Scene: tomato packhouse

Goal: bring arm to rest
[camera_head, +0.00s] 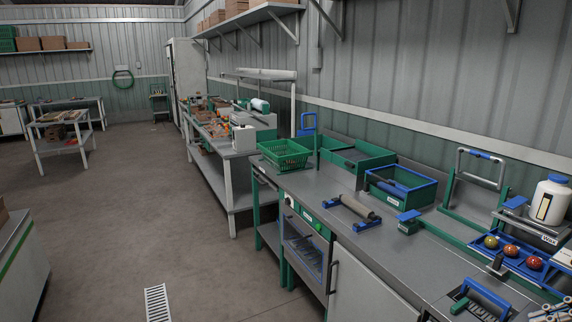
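Neither of my arms nor either gripper shows in the head view. The grey workbench (330,184) runs along the wall at the right. On it are a green basket (285,154), a blue-and-green bin (400,186) and a roller on blue supports (357,207). Three tomatoes (511,250) sit in a row on a blue holder at the right. What lies beyond the bottom and right picture edges is hidden.
A white bottle (550,200) and an upright handled frame (480,168) stand at the bench's right. A second table (222,148) stands farther back. The floor (130,210) left of the bench is open, with a drain grate (157,303). A grey counter (22,265) borders it at left.

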